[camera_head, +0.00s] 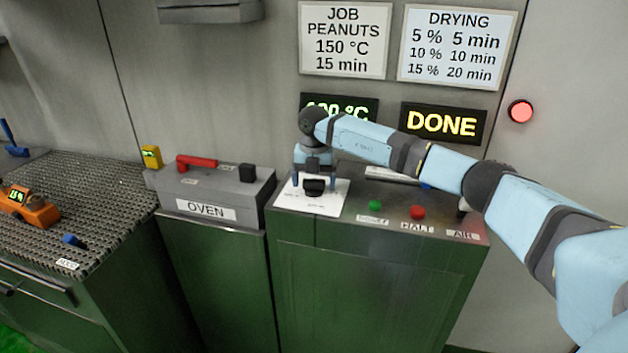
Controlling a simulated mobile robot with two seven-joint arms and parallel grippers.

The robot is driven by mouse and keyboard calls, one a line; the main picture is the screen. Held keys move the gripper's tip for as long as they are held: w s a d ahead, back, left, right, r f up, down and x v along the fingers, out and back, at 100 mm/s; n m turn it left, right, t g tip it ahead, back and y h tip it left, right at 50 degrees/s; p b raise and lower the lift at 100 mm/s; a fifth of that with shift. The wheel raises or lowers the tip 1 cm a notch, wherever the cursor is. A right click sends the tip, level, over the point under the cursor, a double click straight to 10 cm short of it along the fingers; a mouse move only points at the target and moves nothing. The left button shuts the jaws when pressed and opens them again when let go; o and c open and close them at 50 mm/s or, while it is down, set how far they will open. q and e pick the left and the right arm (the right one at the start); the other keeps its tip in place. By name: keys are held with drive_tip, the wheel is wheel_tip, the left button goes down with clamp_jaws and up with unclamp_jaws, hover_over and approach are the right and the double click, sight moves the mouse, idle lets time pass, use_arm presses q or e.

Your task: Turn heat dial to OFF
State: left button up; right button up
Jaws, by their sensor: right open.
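The heat dial (314,187) is a black knob on a white plate (326,208) at the left of the green control cabinet's top. My right gripper (314,181) points down at the dial from above, its blue fingers apart, one on each side of the knob. I cannot tell whether the fingers touch it. The plate's markings are too small to read, so the dial's setting is unclear. A temperature display (340,106) behind my arm is partly hidden and shows a number in °C. My left gripper is not in view.
Green (375,205) and red (417,212) buttons sit right of the dial, with an AIR label (462,235) beyond. A grey OVEN box (215,190) with a red handle stands to the left. The right display (443,123) reads DONE. A red lamp (521,111) glows on the wall.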

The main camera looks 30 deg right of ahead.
drive_tip(key=shift+f, duration=0.1)
drive_tip(key=c, duration=0.9)
drive_tip(key=shift+n, duration=0.4)
drive_tip(key=n, duration=1.1)
drive_tip(key=shift+n, duration=2.1)
